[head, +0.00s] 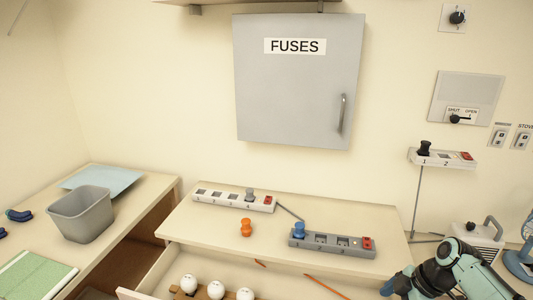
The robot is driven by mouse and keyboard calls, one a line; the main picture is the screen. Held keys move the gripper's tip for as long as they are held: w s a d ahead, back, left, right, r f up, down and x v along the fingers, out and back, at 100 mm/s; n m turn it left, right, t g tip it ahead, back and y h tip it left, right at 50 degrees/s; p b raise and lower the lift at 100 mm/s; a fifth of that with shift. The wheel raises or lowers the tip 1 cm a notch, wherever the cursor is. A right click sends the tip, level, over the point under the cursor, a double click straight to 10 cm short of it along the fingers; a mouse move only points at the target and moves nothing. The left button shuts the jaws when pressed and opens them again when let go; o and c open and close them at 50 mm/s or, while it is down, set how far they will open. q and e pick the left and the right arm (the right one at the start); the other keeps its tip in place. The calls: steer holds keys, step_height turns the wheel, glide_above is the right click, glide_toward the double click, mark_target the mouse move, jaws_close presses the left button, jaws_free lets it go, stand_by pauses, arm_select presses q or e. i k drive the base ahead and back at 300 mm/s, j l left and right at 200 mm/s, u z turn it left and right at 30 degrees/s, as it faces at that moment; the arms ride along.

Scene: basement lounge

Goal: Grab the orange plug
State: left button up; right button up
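The orange plug (246,228) stands upright on the cream bench top (215,222), between a white power strip (222,199) and a grey power strip (325,246). Nothing touches it. A grey plug (250,194) sits at the right part of the white strip, and a blue plug (299,230) sits at the left end of the grey strip. My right gripper (391,287) is low at the right, beyond the bench's right front corner and well apart from the orange plug. Its fingers are small and partly cut off by the frame, so its opening is unclear. My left gripper is out of view.
An open drawer (150,292) below the bench holds several white round bulbs and orange sticks. A grey bin (82,214) stands on the left table. The grey FUSES cabinet (298,95) hangs above the bench. A wall strip with a black plug (424,147) is at right.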

mark_target(245, 228)
steer(key=k, duration=0.85)
